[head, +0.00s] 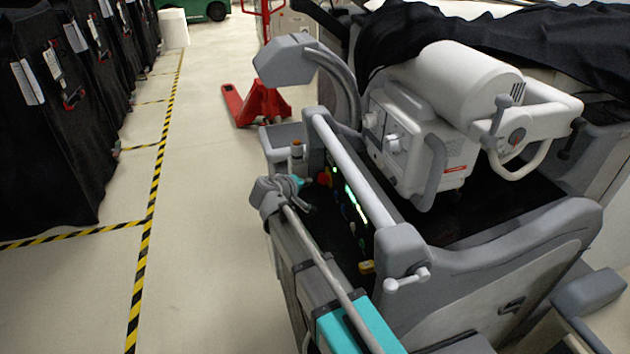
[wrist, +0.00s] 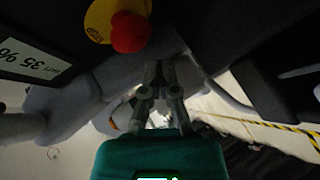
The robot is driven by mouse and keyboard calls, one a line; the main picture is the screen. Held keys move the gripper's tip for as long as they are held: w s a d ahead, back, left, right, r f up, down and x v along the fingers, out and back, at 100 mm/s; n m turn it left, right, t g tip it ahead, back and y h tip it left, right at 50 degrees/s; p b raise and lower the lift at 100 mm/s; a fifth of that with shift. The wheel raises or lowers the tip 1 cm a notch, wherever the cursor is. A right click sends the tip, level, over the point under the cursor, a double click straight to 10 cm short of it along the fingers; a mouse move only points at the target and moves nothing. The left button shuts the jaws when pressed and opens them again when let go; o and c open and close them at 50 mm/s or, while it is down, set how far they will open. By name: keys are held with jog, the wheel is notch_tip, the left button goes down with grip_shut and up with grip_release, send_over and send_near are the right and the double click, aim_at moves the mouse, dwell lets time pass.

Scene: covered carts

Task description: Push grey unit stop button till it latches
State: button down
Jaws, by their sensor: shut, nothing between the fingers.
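The stop button is a red mushroom knob (wrist: 130,32) on a yellow round plate (wrist: 100,20) at the top of the wrist view. In the head view, the red button (head: 324,179) is small, at the far left end of the grey unit's dark panel. My gripper (wrist: 160,68) is shut and empty in the wrist view. Its fingertips appear below and right of the knob, and I see no contact with it. The gap in depth is hard to judge. The grey unit (head: 490,285) fills the right side.
A label reading 35 % (wrist: 25,60) is left of the button. A pale grey rail (head: 345,175) runs beside the dark panel. A white machine (head: 415,140) stands behind it. Black-covered carts (head: 45,130) line the left, and the floor (head: 210,200) between is clear.

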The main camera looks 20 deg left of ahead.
jog(key=shift+a, duration=0.15)
jog(key=s+a, duration=0.1)
jog(key=a, duration=0.1)
jog(key=s+a, duration=0.1)
jog(key=a, duration=0.1)
jog(key=shift+s, duration=0.3)
dwell(0.5)
dwell(0.7)
